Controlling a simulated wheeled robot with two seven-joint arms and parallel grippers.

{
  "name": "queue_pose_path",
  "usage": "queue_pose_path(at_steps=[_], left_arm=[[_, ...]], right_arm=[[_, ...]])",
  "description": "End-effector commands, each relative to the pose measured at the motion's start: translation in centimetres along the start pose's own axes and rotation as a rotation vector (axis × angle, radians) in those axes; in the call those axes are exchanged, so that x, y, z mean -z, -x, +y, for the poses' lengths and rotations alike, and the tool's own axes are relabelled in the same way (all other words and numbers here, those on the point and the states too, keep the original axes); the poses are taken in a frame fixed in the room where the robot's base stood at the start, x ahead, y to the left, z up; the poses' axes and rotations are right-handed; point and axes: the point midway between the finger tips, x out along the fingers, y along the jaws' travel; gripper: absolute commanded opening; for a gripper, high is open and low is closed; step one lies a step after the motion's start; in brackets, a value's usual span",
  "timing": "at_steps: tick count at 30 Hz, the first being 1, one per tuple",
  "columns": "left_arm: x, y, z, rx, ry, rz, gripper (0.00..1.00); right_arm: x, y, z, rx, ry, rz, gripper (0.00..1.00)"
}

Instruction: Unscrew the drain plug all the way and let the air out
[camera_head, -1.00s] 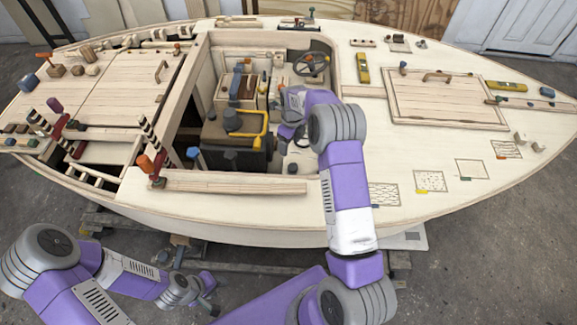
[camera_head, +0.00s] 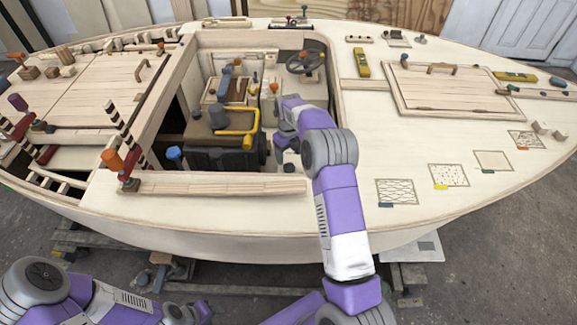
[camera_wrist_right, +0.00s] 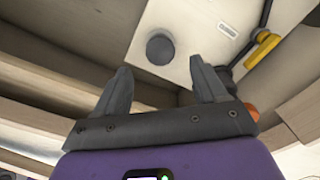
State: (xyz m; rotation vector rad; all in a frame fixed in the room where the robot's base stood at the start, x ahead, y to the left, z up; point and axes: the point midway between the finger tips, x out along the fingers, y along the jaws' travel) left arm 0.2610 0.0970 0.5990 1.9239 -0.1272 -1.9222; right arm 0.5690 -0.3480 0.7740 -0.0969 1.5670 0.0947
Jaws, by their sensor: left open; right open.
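A dark grey round cap (camera_wrist_right: 160,49) stands on a pale panel in the right wrist view and looks like the drain plug. My right gripper (camera_wrist_right: 163,84) has its two fingers apart, with nothing between them. The cap lies just beyond the fingertips, roughly between them, and looks untouched. In the head view, my right gripper (camera_head: 284,135) is down inside the cockpit opening, and its fingers are hard to make out. My left gripper (camera_head: 197,311) is low at the bottom edge, outside the hull, partly cut off.
A dark engine-like block (camera_head: 222,140) with a yellow pipe (camera_head: 240,130) sits left of my right gripper. A steering wheel (camera_head: 305,62) is behind it. A wooden rail (camera_head: 215,184) edges the opening in front. Wooden ledges lie close left of the fingers in the wrist view.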

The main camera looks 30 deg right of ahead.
Motion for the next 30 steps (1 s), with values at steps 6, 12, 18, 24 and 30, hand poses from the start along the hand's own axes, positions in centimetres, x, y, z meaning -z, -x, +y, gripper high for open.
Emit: queue_pose_path(at_steps=[6, 12, 18, 24, 30], left_arm=[[0.1, -1.4, -0.5, 0.000, 0.000, 0.000, 0.43], [0.1, -1.9, -0.7, 0.000, 0.000, 0.000, 0.43], [0.1, -1.8, -0.7, 0.000, 0.000, 0.000, 0.43], [0.1, -1.8, -0.7, 0.000, 0.000, 0.000, 0.43], [0.1, -1.8, -0.7, 0.000, 0.000, 0.000, 0.43]], right_arm=[[0.1, -4.0, 0.0, -0.002, 0.000, 0.004, 0.71], [0.1, -5.9, 0.0, -0.002, 0.001, 0.002, 0.71], [0.1, -5.9, 0.0, -0.001, 0.001, 0.001, 0.71], [0.1, -5.9, 0.0, -0.001, 0.001, 0.001, 0.47], [0.1, -5.9, 0.0, -0.001, 0.001, 0.001, 0.16]])
